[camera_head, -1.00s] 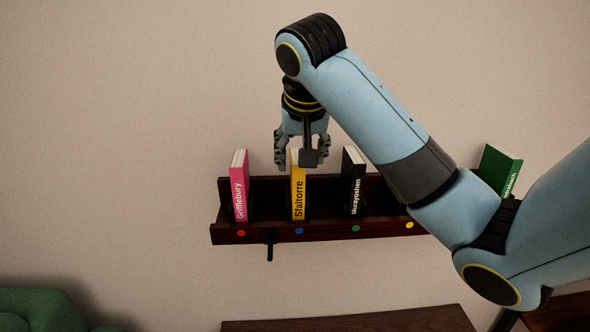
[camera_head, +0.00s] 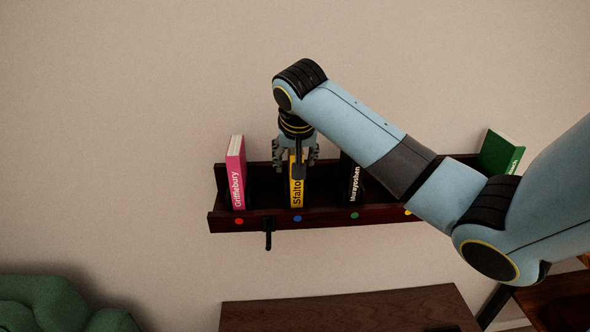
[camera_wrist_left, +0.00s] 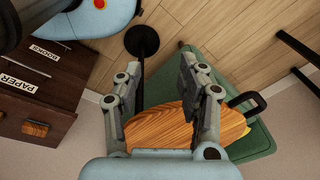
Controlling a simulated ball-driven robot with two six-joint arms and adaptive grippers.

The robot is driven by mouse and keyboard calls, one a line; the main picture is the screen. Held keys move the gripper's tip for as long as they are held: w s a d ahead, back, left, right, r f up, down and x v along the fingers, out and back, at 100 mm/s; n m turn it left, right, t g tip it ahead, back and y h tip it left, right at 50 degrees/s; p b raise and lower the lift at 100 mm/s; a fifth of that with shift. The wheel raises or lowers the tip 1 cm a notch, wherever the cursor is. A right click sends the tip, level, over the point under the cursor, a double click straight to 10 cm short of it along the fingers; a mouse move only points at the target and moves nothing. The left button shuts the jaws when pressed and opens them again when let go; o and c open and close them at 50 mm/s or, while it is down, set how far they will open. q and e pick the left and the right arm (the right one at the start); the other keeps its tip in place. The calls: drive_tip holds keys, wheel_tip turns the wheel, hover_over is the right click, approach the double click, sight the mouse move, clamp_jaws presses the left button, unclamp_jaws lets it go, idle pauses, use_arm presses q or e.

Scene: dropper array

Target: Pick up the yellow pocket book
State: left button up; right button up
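The yellow book (camera_head: 297,190), lettered "Sfalto…", stands upright on the dark wooden shelf (camera_head: 330,216) above the blue dot. My right gripper (camera_head: 296,160) is over its top, fingers pointing down, one on each side of it. The fingers look spread, with the book's top between them; I see no clear contact. The gripper hides the upper part of the book. My left gripper (camera_wrist_left: 165,85) shows only in the left wrist view. Its fingers are spread apart and appear empty, with a wooden surface (camera_wrist_left: 160,122) showing behind them.
A pink book (camera_head: 237,178) stands left of the yellow one, a black book (camera_head: 353,184) right of it, partly behind my arm. A green book (camera_head: 500,152) leans farther right. A black peg (camera_head: 268,238) hangs under the shelf. A drawer cabinet (camera_wrist_left: 35,85) shows in the wrist view.

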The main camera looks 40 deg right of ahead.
drive_tip(key=shift+w+d+f, duration=0.1)
drive_tip(key=shift+w+f, duration=0.05)
drive_tip(key=shift+f, duration=0.15)
clamp_jaws()
drive_tip(key=shift+r, duration=0.1)
